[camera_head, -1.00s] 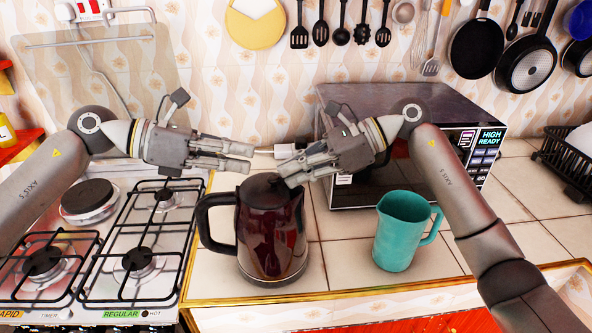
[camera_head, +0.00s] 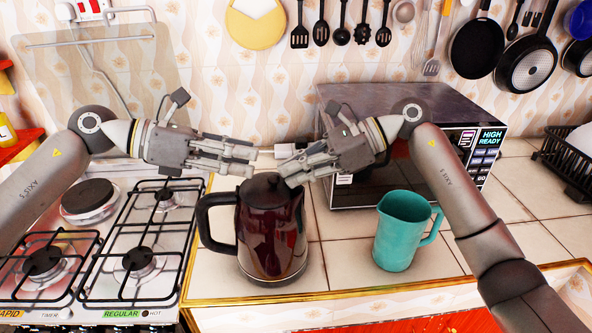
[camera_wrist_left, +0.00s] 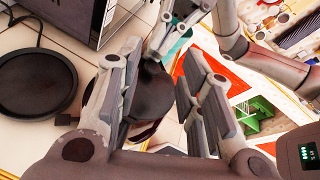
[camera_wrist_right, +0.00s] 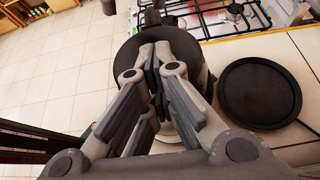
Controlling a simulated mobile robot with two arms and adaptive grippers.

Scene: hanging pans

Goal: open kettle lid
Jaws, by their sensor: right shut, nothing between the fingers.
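The dark red kettle (camera_head: 272,238) stands upright on the tiled counter with its black handle to the left. Its black lid (camera_head: 262,186) is on top and looks closed. My left gripper (camera_head: 252,162) is just above and behind the lid, its fingers apart; in the left wrist view the lid (camera_wrist_left: 152,96) shows between them. My right gripper (camera_head: 284,172) is shut and empty, its tips at the right edge of the lid; I cannot tell if they touch. In the right wrist view the fingers hide part of the lid (camera_wrist_right: 128,54).
A teal jug (camera_head: 398,236) stands to the right of the kettle. A microwave (camera_head: 440,105) is behind, and the stove (camera_head: 100,245) is at left. A flat black disc (camera_wrist_right: 258,92) with a cord lies on the counter behind the kettle. Pans (camera_head: 525,65) hang at upper right.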

